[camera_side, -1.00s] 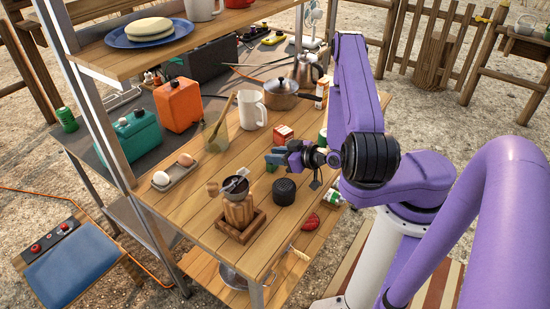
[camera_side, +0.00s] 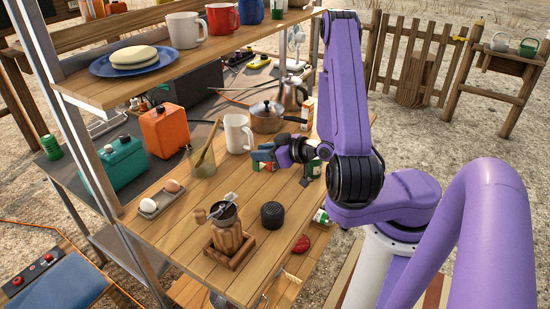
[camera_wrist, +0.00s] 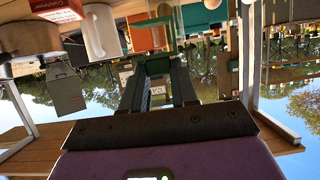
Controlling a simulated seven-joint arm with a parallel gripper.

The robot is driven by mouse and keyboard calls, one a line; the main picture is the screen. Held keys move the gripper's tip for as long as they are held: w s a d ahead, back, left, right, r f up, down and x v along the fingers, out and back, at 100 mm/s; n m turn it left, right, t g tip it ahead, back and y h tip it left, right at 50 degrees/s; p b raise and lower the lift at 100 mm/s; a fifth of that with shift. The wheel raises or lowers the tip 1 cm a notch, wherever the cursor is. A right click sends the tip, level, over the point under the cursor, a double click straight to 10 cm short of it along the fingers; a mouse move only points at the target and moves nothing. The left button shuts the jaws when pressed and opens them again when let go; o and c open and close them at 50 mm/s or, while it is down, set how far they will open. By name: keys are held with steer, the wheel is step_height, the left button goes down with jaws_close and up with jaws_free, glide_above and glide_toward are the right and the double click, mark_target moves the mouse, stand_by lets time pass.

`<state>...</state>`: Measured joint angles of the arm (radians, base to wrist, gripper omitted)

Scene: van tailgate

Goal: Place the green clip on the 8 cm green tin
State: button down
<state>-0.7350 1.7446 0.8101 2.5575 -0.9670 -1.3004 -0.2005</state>
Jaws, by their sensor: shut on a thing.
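My gripper (camera_side: 268,155) is shut on the green clip (camera_wrist: 155,34). It holds the clip above the wooden table, short of the white mug. In the wrist view the clip shows as a thin green frame at the fingertips; in the side view it is small and mostly covered by the fingers. Another green ribbed can (camera_side: 52,147) stands at the far left. I cannot tell the tins' sizes.
A white mug (camera_side: 237,134) and a pot (camera_side: 267,117) stand behind my gripper. A black ribbed cylinder (camera_side: 273,215), a wooden grinder (camera_side: 227,230) and an egg tray (camera_side: 162,200) are nearer. A shelf (camera_side: 200,45) overhangs the left.

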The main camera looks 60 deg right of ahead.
steer(key=d+m+h, duration=0.4)
steer(key=d, duration=0.3)
step_height(320, 180, up, 6)
steer(key=r+m+g+h, duration=0.1)
steer(key=m+g+h, duration=0.9)
steer(key=m+g, duration=0.4)
glide_above(313, 164)
steer(key=w+d, duration=0.1)
steer(key=shift+d+f, duration=0.15)
steer(key=shift+f, duration=4.1)
steer(key=shift+f, duration=0.1)
steer(key=c, duration=0.9)
jaws_free()
steer(key=shift+o, duration=0.2)
